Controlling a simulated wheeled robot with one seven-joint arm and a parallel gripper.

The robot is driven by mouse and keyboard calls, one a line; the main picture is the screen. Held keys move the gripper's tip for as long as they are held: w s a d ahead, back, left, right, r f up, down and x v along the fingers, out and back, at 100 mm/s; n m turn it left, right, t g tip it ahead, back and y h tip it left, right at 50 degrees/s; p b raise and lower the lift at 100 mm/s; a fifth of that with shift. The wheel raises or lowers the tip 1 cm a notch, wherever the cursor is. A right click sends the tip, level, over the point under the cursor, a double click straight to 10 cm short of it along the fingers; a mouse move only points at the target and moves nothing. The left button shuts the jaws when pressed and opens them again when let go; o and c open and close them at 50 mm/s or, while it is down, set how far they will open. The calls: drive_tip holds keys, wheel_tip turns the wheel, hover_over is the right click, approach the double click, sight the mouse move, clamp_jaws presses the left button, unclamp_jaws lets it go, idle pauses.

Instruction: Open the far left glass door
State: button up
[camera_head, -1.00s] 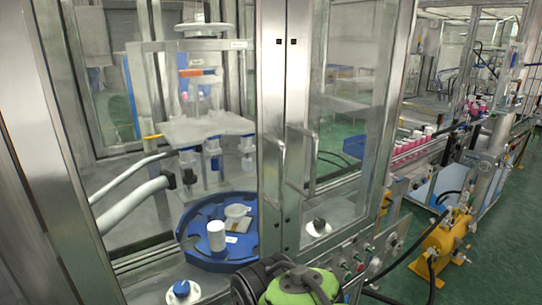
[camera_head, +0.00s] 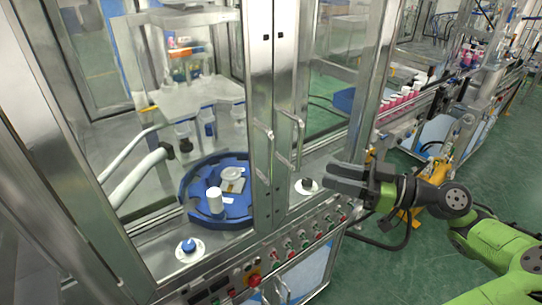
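The left glass door (camera_head: 150,110) of the steel cabinet fills the left of the view and looks shut. Its steel frame post carries a vertical bar handle (camera_head: 265,155). The door to its right has a matching handle (camera_head: 291,140) close beside it. My gripper (camera_head: 328,180) is in front of the cabinet, to the right of and lower than both handles, with its dark fingers pointing left. It touches neither handle. I see nothing held, but the gap between the fingers is unclear at this angle.
Behind the glass stands a blue round tray (camera_head: 190,213) with a white cylinder (camera_head: 215,200). A control panel (camera_head: 290,250) with buttons runs below the doors. A conveyor (camera_head: 420,100) with pink bottles and a yellow machine (camera_head: 436,172) stand at right. Green floor lies open at right.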

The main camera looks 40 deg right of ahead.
hover_over(271, 184)
drive_tip(key=shift+w+d+f, duration=0.15)
drive_tip(key=shift+w+d, duration=0.05)
drive_tip(key=shift+w, duration=0.1)
clamp_jaws()
